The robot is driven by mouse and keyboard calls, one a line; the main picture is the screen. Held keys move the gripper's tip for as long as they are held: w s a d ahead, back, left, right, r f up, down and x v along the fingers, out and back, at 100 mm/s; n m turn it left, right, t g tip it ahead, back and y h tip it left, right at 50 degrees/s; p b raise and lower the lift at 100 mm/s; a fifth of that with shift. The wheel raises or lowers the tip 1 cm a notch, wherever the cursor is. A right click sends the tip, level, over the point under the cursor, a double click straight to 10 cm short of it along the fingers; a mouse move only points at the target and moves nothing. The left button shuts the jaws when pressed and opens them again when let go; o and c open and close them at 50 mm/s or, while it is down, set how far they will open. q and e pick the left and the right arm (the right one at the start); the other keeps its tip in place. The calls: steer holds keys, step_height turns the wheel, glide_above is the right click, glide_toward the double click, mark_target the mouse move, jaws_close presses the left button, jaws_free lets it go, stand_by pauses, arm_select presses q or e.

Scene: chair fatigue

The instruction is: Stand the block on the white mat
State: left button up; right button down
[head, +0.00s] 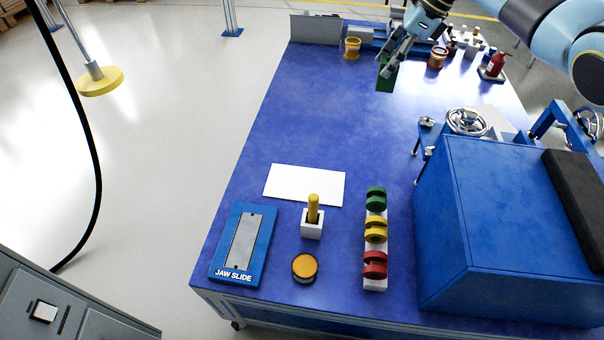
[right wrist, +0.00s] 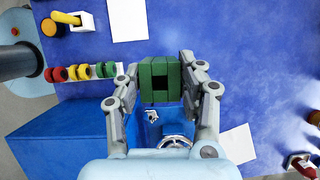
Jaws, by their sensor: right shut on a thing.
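The green block (head: 385,82) is held in my right gripper (head: 392,62), over the far part of the blue table in the head view. In the right wrist view the block (right wrist: 147,77) sits between the two fingertips of the right gripper (right wrist: 160,78), with a dark gap in its middle. The white mat (head: 304,185) lies bare and flat on the near left part of the table, well away from the block. It also shows at the top of the right wrist view (right wrist: 127,18). My left gripper is not in view.
Near the mat are a white holder with a yellow peg (head: 313,208), a blue jaw slide plate (head: 243,245), an amber knob (head: 305,267) and a rack of coloured rings (head: 375,235). A big blue box (head: 480,230) stands right. The table's middle (head: 320,110) is clear.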

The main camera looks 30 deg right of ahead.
arm_select(q)
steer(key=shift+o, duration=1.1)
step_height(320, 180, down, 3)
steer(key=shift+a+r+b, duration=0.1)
steer(key=shift+b, duration=0.8)
arm_select(e)
steer(key=s+a+f, duration=0.3)
steer(key=s+f, duration=0.2)
steer(key=f, duration=0.6)
steer(key=b, duration=0.7)
glide_above(325, 195)
steer(key=shift+n, duration=0.3)
step_height(325, 195, down, 17)
steer(key=shift+r, duration=0.35)
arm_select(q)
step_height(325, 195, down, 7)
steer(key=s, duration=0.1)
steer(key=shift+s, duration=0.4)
arm_select(e)
steer(key=c, duration=0.8)
jaws_free()
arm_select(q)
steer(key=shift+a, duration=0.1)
